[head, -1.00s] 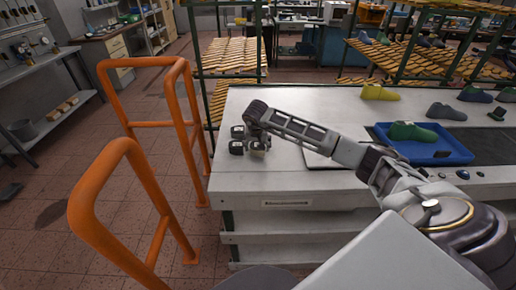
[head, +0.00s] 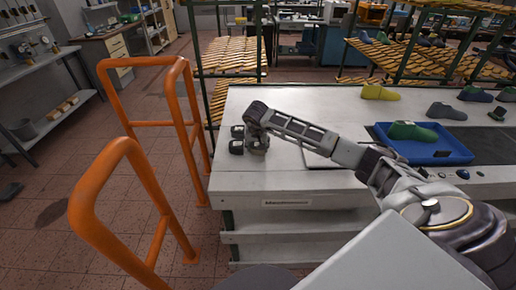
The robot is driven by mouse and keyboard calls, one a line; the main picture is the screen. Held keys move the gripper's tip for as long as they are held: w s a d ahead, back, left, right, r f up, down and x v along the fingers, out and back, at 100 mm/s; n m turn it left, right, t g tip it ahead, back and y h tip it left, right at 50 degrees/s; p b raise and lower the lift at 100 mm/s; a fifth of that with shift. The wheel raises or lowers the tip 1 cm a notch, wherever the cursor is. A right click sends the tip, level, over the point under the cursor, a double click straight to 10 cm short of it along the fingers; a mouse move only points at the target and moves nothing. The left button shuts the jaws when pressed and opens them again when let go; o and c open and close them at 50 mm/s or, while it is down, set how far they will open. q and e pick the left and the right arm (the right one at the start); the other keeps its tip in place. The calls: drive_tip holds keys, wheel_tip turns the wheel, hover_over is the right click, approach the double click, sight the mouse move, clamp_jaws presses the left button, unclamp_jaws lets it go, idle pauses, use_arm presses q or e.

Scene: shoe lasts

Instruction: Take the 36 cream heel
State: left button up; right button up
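I cannot make out a cream heel in the head view. My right gripper (head: 238,139) is at the left end of the white bench (head: 300,95), low over or on its top. Its two dark fingertips stand apart, with nothing clear between them. A small pale block-like part (head: 258,147) shows beside the fingers; I cannot tell whether it belongs to the gripper. My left gripper is out of view.
A blue tray (head: 455,156) holding a green last (head: 412,131) stands at the bench's right. Orange rails (head: 150,123) stand left of the bench.

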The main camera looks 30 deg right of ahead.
sight(257, 144)
wheel_tip(257, 144, up, 9)
drive_tip(key=shift+f+b, duration=0.2)
drive_tip(key=shift+b, duration=0.35)
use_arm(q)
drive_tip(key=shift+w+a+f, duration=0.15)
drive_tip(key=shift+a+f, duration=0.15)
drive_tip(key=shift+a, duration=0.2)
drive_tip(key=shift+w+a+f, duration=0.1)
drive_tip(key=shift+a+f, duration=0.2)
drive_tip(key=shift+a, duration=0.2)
use_arm(e)
drive_tip(key=shift+r, duration=0.7)
